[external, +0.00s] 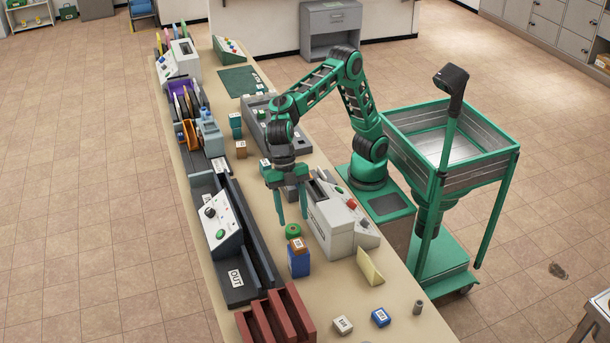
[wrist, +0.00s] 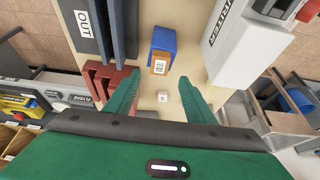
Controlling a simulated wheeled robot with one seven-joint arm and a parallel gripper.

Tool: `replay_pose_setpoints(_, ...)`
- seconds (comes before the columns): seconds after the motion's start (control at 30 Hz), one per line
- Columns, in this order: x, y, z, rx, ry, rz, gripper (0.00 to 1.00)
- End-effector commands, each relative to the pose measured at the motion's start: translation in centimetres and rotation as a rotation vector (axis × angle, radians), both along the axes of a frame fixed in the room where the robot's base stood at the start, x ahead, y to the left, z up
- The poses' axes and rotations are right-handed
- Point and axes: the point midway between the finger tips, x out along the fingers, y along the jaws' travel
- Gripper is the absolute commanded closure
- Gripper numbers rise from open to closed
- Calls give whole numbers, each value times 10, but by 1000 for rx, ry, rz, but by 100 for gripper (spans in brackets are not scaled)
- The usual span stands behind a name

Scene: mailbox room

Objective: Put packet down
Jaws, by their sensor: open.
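My gripper (external: 293,219) is open, with its two green fingers pointing down over the long table; they also show in the wrist view (wrist: 158,81). Nothing is between the fingers. A small orange-brown packet (external: 298,245) with a white label sits on top of a blue box (external: 299,264), just in front of the fingers. The wrist view shows the labelled packet (wrist: 160,64) at the edge of the blue box (wrist: 163,40), apart from both fingers. I cannot tell whether this is the task's packet, as other small labelled packets stand on the table.
A grey machine (external: 331,226) stands close right of the fingers. A dark OUT conveyor (external: 237,279) is at left, with a red rack (external: 277,318) in front. A white packet (external: 343,325) and blue packet (external: 380,317) lie at the front.

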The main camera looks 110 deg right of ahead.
Motion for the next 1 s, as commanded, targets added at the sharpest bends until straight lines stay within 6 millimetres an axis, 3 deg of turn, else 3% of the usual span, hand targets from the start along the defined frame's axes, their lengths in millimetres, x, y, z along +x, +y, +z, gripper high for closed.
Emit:
replay_pose_setpoints(0.23, 0, -10, 25, 2, -1, -1, 51)
replay_pose_setpoints(0.57, 0, -13, 28, -1, 0, -5, 51)
replay_pose_setpoints(0.67, 2, -32, 26, -18, 9, -66, 51)
replay_pose_setpoints(0.77, 2, -80, 22, -56, 28, -217, 51)
replay_pose_setpoints(0.87, -5, -152, 14, -106, 61, -449, 51)
replay_pose_setpoints(1.0, -37, -261, -1, -164, 119, -814, 51)
